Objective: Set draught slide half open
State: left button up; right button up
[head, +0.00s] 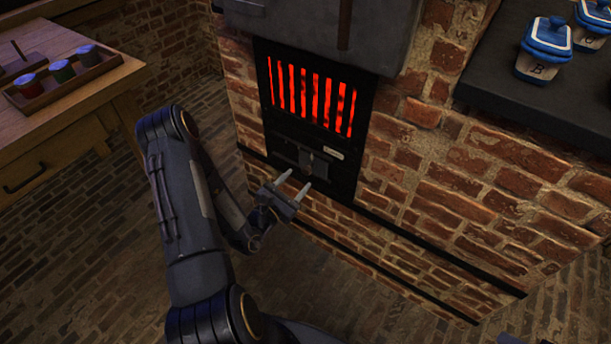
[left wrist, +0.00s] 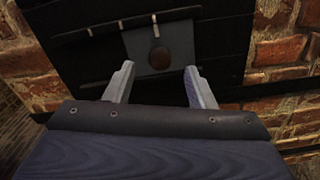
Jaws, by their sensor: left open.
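The draught slide (head: 313,164) is a dark plate with a knob, set in a black panel under the glowing grate of the brick furnace. In the left wrist view the slide plate (left wrist: 160,45) shows close up, with its round brown knob (left wrist: 160,57) in front. Short pale marks show along the rail above it. My left gripper (head: 296,186) is open and empty, just in front of and slightly below the slide. In the left wrist view its fingertips (left wrist: 158,70) lie to either side of the knob, apart from it.
The barred grate (head: 311,97) glows red above the slide. A dark hood (head: 320,30) overhangs it. A dark counter (head: 505,85) with blue-lidded jars (head: 543,55) is at right.

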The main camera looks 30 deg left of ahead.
aim_at(305, 172)
pick_arm(q)
jog(key=w, duration=0.5)
jog(key=shift+w+d+b, duration=0.2)
jog(key=shift+d+b, duration=0.05)
jog(key=shift+b, duration=0.15)
